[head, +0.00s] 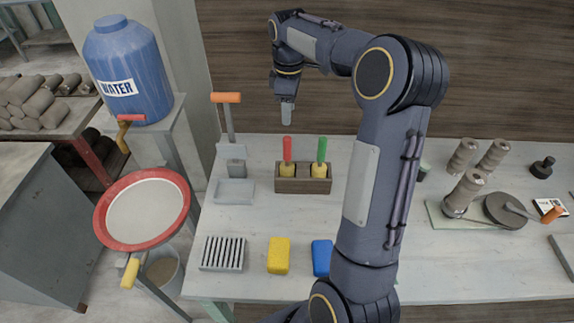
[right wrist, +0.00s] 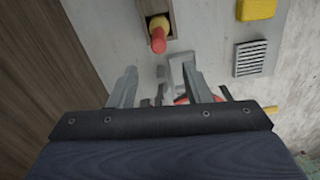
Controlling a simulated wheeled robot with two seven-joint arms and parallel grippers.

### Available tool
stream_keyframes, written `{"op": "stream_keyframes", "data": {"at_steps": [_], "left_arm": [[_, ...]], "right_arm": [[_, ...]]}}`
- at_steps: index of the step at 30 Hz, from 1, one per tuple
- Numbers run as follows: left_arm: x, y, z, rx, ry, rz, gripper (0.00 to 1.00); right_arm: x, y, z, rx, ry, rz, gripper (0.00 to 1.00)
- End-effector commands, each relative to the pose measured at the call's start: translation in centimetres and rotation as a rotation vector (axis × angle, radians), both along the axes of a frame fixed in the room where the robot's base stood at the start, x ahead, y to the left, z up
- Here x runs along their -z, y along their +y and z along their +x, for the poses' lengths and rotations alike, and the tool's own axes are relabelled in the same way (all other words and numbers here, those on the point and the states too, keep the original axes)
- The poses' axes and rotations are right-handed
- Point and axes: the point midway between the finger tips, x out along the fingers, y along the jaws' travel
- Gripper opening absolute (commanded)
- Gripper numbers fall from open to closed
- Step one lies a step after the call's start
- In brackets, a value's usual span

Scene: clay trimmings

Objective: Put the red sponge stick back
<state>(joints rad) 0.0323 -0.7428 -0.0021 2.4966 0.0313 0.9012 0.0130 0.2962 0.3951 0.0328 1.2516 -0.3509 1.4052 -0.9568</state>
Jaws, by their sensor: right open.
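The red sponge stick (head: 287,152) stands upright in the left slot of a small wooden holder (head: 304,187), its yellow sponge end down and its red handle up. A green sponge stick (head: 321,153) stands in the right slot. My right gripper (head: 287,112) hangs above and behind the holder, apart from the red stick. In the right wrist view its two fingers (right wrist: 163,90) are spread with nothing between them, and the red stick (right wrist: 158,38) shows beyond them at the top. My left gripper is in neither view.
A yellow sponge (head: 279,256), a blue sponge (head: 322,258) and a slatted grey dish (head: 222,254) lie at the table's front. A press with an orange handle (head: 226,98) stands left of the holder. My right arm hides part of the table.

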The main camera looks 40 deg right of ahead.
Motion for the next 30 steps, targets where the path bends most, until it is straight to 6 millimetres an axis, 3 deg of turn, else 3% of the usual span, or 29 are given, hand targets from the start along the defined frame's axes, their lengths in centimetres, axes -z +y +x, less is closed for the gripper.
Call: {"op": "stream_keyframes", "data": {"at_steps": [5, 9, 13, 18, 24, 30], "left_arm": [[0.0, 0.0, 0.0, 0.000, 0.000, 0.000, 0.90], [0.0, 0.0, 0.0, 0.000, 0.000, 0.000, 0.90], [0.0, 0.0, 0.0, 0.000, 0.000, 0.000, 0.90], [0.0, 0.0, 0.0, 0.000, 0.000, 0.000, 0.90], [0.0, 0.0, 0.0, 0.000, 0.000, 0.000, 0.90], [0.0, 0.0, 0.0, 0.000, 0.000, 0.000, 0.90]], "right_arm": [[-2.7, 3.3, -3.6, 0.111, -0.085, 0.042, 0.44], [-4.4, 8.2, -9.6, 0.298, -0.188, 0.138, 0.44], [-3.9, 12.9, -15.6, 0.490, -0.265, 0.260, 0.44], [-1.3, 17.7, -21.8, 0.705, -0.311, 0.417, 0.44], [1.1, 20.3, -24.9, 0.836, -0.315, 0.518, 0.44], [1.5, 20.6, -25.2, 0.855, -0.313, 0.531, 0.44]]}}
